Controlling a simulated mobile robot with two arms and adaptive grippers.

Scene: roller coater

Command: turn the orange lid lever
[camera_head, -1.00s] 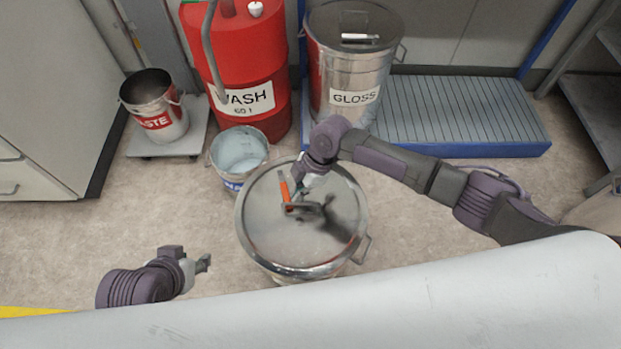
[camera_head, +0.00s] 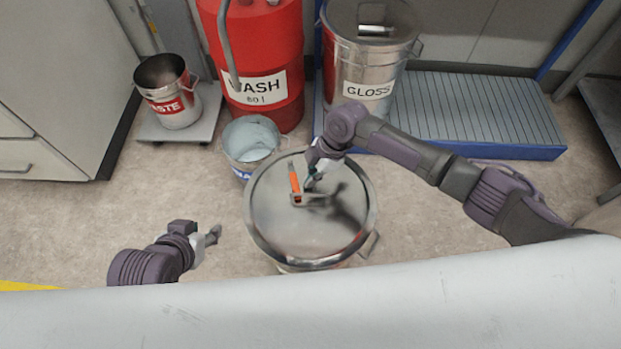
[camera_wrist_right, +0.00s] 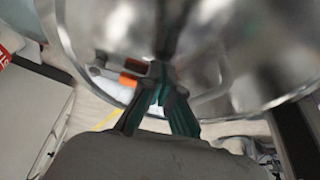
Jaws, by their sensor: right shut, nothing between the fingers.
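The orange lid lever (camera_head: 294,182) stands on the metal lid (camera_head: 280,229) of the drum in the middle of the head view. Its orange part points away from me, beside a metal bracket. My right gripper (camera_head: 309,184) is just right of the lever, low over the lid, shut with nothing between its fingers. In the right wrist view the green fingertips (camera_wrist_right: 162,92) come together close to the orange piece (camera_wrist_right: 134,66); I cannot tell whether they touch it. My left gripper (camera_head: 213,236) is left of the drum, away from the lid, and its finger opening is too small to tell.
A bucket of pale liquid (camera_head: 250,141) stands close behind the drum to the left. Floor left of the drum is clear.

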